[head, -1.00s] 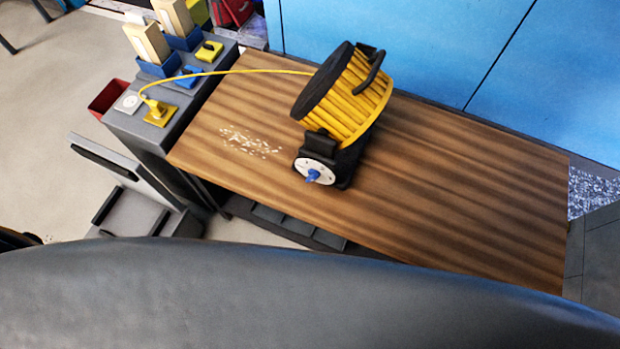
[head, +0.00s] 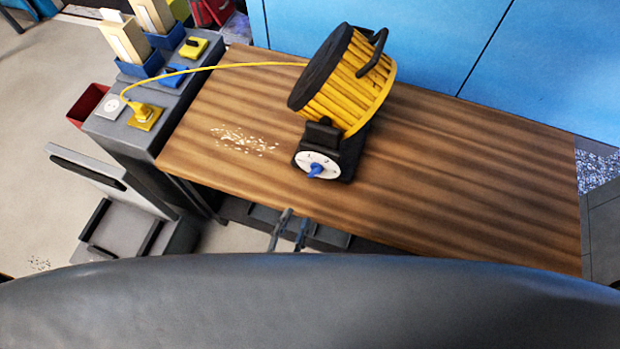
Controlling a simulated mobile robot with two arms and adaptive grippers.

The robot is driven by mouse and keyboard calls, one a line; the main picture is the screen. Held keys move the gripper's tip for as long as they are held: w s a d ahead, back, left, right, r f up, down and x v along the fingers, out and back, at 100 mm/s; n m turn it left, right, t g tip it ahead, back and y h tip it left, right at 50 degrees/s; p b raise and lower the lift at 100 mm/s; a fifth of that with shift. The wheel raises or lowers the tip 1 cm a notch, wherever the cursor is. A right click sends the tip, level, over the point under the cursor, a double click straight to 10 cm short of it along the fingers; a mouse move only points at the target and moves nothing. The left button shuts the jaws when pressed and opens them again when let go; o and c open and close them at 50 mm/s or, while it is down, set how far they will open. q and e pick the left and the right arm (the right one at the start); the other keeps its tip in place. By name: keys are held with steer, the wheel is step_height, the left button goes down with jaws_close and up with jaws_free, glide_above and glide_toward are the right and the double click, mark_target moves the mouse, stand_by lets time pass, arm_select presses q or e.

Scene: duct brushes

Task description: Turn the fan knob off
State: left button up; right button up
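The fan (head: 345,80) is a yellow drum with a black round face and a black handle, standing on a black base on the wooden table. The blue knob (head: 316,170) sits on a white dial (head: 329,160) at the front of that base. My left gripper (head: 295,216) shows only as two thin grey fingers with a gap between them, near the table's front edge. It is open and empty, below the knob in the picture and apart from it. The rest of it is hidden behind my dark body. My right gripper is not in view.
A yellow cord (head: 215,67) runs from the fan to a plug (head: 143,114) on the grey cabinet top at left. Pale crumbs (head: 243,140) lie on the table (head: 460,170) left of the dial. The table's right part is clear. A blue wall (head: 400,45) stands behind.

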mark_target(315, 176)
arm_select(q)
steer(key=x, duration=1.1)
steer(key=shift+w+d, duration=0.15)
steer(key=shift+w, duration=0.1)
steer(key=shift+c, duration=0.4)
jaws_close()
